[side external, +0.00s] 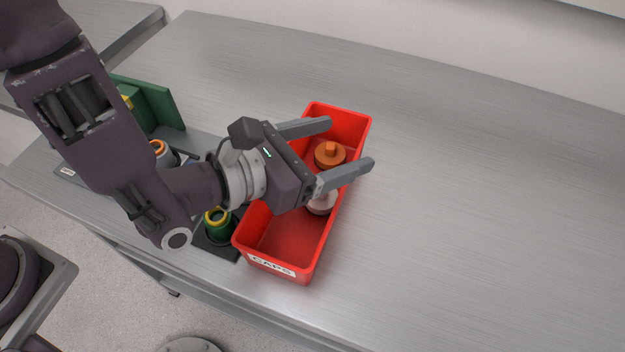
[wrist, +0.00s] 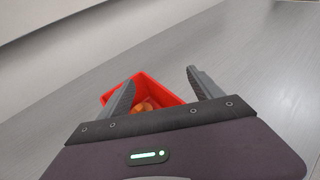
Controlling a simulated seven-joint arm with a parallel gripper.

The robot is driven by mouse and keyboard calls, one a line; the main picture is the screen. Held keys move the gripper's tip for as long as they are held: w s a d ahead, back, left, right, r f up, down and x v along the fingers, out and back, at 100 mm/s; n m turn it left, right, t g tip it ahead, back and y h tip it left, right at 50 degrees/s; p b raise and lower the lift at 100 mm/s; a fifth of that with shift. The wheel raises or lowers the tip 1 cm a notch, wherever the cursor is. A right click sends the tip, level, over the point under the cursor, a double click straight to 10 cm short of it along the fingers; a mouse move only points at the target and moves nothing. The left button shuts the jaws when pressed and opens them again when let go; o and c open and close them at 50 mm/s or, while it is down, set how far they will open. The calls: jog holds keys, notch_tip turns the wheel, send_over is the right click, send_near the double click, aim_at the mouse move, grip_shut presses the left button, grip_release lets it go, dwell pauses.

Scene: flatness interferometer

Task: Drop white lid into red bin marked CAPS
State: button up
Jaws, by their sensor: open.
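The red bin (side external: 270,268) marked CAPS stands on the metal bench in the side view, and its far part shows in the wrist view (wrist: 148,76). The white lid (side external: 321,205) lies inside the bin, partly hidden by my gripper. An orange-brown lid with a knob (side external: 330,154) lies in the bin farther back. My gripper (side external: 350,147) is over the bin with its fingers wide apart and nothing between them. In the wrist view my open fingers (wrist: 160,90) frame part of the bin and the orange-brown lid (wrist: 143,107); the white lid does not show there.
A green container with a yellow ring (side external: 218,222) stands on a dark base just left of the bin. A green upright block (side external: 150,103) and an orange-ringed part (side external: 158,147) are behind my arm. The bench to the right of the bin (side external: 470,190) is clear.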

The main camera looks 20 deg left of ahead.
jog(key=v, duration=0.6)
